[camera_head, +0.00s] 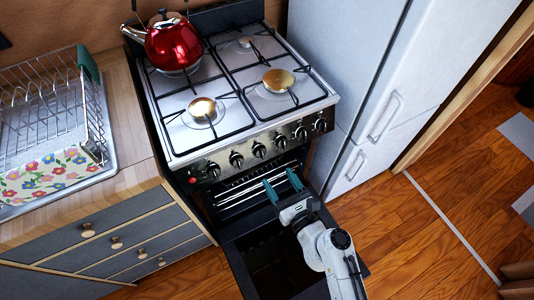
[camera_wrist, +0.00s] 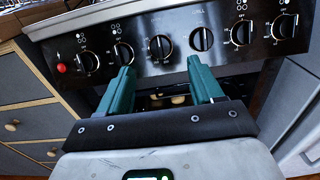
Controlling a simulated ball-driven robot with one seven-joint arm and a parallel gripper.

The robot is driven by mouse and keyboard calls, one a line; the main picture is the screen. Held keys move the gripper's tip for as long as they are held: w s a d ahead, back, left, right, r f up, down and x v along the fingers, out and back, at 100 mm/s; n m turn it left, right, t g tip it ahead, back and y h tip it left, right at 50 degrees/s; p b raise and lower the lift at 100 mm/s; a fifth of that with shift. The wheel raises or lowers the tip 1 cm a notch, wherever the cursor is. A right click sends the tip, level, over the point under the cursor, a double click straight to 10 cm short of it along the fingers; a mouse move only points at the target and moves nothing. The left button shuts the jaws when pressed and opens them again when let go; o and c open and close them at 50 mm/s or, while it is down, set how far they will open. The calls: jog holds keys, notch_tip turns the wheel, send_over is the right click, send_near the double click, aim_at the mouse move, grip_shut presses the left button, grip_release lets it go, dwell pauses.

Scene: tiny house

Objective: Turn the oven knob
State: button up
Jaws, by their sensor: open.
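The oven (camera_head: 250,145) has a dark front panel with a row of several black knobs under the cooktop; one middle knob (camera_head: 259,150) shows in the head view. In the wrist view the knobs spread across the top, with a knob (camera_wrist: 161,47) above the gap between my fingers and another knob (camera_wrist: 202,39) above the right finger. My gripper (camera_head: 282,183) is open and empty, its two green fingers below and in front of the panel. It also shows in the wrist view (camera_wrist: 160,76), with the fingers apart from the knobs.
The oven door (camera_head: 250,262) hangs open below my arm. A red kettle (camera_head: 174,43) stands on the back left burner. A wooden counter with a dish rack (camera_head: 50,110) is at left, a white fridge (camera_head: 345,65) at right. Wooden floor is clear at right.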

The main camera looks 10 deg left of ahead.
aim_at(263, 154)
jog(key=x, duration=0.9)
jog(key=shift+w+a+b, duration=0.1)
jog(key=shift+a+b, duration=0.05)
jog(key=shift+b, duration=0.2)
jog(key=c, duration=1.1)
jog(key=shift+o, duration=0.2)
